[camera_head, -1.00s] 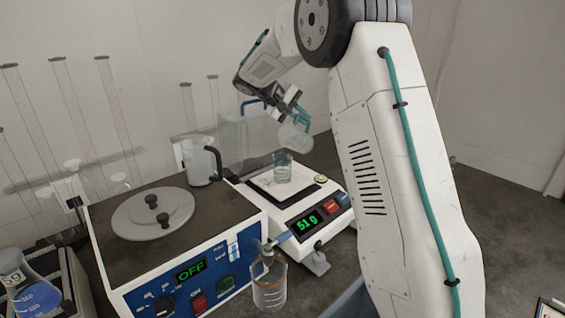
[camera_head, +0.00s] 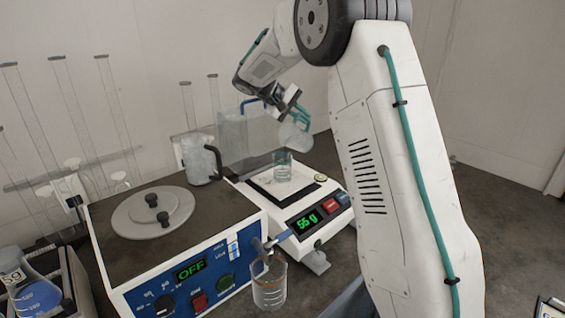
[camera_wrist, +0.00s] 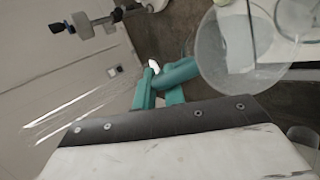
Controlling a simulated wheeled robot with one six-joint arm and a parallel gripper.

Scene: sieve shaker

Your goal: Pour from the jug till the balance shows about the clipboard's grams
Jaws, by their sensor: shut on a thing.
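The jug (camera_head: 292,136) is a clear vessel, tilted beside and above the glass beaker (camera_head: 283,170) on the balance. My gripper (camera_head: 291,112) is shut on the jug's handle. In the wrist view the teal fingers (camera_wrist: 160,84) meet at the jug (camera_wrist: 226,58), whose round body fills the upper right. The beaker stands upright on the white pan of the balance (camera_head: 318,205) and holds some clear liquid. The green display (camera_head: 307,222) reads about 55 g. The clipboard (camera_head: 552,307) is cut off at the bottom right corner, and its figure cannot be read.
A beaker (camera_head: 269,283) stands in front. Tall glass cylinders (camera_head: 115,100) line the left. A flask with blue liquid (camera_head: 38,295) is at lower left.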

